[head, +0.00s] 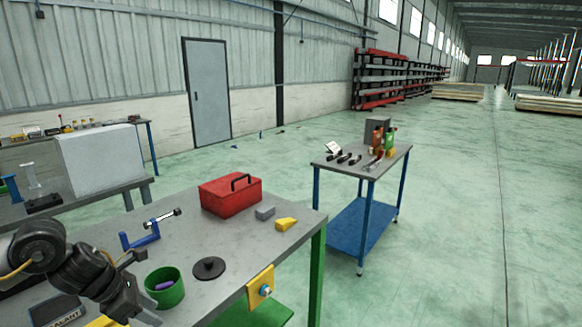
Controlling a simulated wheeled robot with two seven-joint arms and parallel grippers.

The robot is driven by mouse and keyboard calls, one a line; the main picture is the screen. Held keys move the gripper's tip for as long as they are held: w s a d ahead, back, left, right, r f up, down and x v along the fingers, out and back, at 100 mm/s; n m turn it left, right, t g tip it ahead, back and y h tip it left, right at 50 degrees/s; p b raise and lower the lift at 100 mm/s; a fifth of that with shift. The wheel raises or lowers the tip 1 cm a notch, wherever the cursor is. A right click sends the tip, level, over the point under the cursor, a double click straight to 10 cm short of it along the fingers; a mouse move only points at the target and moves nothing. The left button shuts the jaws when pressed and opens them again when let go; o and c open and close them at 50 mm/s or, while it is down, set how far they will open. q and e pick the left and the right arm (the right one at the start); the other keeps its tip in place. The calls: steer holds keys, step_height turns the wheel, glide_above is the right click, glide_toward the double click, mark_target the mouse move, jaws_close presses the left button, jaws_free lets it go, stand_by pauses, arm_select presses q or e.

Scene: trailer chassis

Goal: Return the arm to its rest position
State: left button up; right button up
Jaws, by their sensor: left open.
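My left arm comes in from the lower left, over the near workbench (190,228). My left gripper (150,312) is at the bottom of the view, low and just in front of the green cup (165,288). It is open, and I see nothing held in it. Its fingertips are small and partly cut off by dark links. My right gripper does not show.
On the bench are a red toolbox (231,197), a blue clamp (141,238), a black disc (209,268), a grey block (265,212) and a yellow wedge (286,224). A wheeled cart (350,168) with tools stands to the right. Open floor lies beyond.

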arm_select(q)
steer(key=s+d+f+n+t+h, duration=0.1)
steer(key=s+d+f+n+t, duration=0.15)
steer(key=d+n, duration=0.45)
steer(key=s+d+f+n+t, duration=0.1)
steer(key=d+f+n+t, duration=0.15)
steer(key=d+n, duration=0.45)
steer(key=s+d+f+n+t+h, duration=0.1)
steer(key=s+d+f+n, duration=0.1)
steer(key=d+f+n, duration=0.4)
steer(key=s+a+f+n+g+y, duration=0.2)
steer(key=s+a+f+n, duration=0.1)
steer(key=s+n, duration=0.45)
steer(key=s+a+f+n+g+y, duration=0.2)
steer(key=s+a+f+n, duration=0.15)
steer(key=s+n, duration=0.4)
steer(key=s+a+f+n+g+y, duration=0.2)
steer(key=s+a+n, duration=0.1)
steer(key=s+n, duration=0.5)
step_height(320, 180, down, 25)
steer(key=n+g, duration=0.1)
steer(key=s+a+f, duration=0.1)
steer(key=s+f, duration=0.7)
steer(key=s+a+f+g, duration=0.1)
steer(key=s+a+f, duration=0.1)
steer(key=s+f, duration=0.7)
steer(key=shift+s+a+g+y, duration=0.15)
steer(key=shift+a+g+y, duration=0.1)
steer(key=shift+g+y, duration=0.05)
